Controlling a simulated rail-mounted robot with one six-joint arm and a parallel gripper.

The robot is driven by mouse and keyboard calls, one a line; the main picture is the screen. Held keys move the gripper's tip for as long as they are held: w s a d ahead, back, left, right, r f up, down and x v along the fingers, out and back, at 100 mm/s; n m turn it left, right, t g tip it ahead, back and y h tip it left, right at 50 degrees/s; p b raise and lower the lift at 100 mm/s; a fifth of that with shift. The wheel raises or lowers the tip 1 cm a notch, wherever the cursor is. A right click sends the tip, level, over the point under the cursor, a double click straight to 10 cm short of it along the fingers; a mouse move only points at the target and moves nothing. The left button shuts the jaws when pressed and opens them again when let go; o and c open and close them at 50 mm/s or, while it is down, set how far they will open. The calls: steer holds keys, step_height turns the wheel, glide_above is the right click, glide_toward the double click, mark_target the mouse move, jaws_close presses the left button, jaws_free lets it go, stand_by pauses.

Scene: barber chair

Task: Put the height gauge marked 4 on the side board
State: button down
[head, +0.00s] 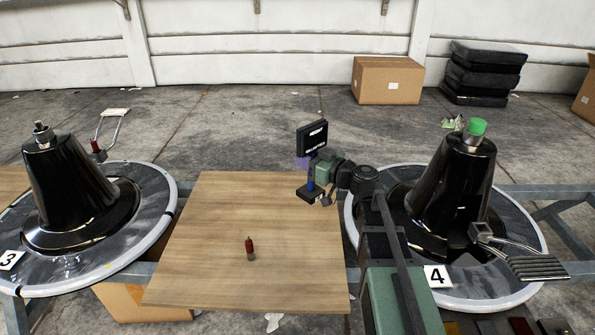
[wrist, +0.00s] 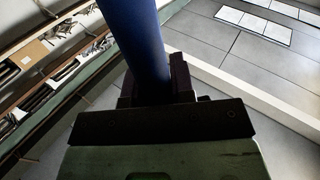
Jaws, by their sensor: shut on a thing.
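My gripper (head: 317,193) is shut on a blue cylindrical gauge (head: 310,180), held above the far right part of the wooden side board (head: 205,235). In the wrist view the blue gauge (wrist: 138,40) rises from the dark jaws (wrist: 155,92); its lower end is hidden and no number can be read on it. A small red gauge with a dark lower part (head: 250,248) stands on the middle of the board. The black chair base at the right (head: 455,190) stands on a disc with a card marked 4 (head: 437,276).
A black chair base (head: 70,195) on a disc marked 3 (head: 10,260) stands left of the board. A green cap (head: 476,127) tops the right base. A metal footrest (head: 535,267) juts out at the right. The board is clear around the red gauge.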

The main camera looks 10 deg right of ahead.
step_height(320, 180, down, 14)
steer(key=b, duration=1.1)
steer(key=shift+b, duration=0.35)
steer(key=c, duration=1.4)
jaws_free()
steer(key=o, duration=0.4)
steer(key=shift+r, duration=0.15)
steer(key=v, duration=1.2)
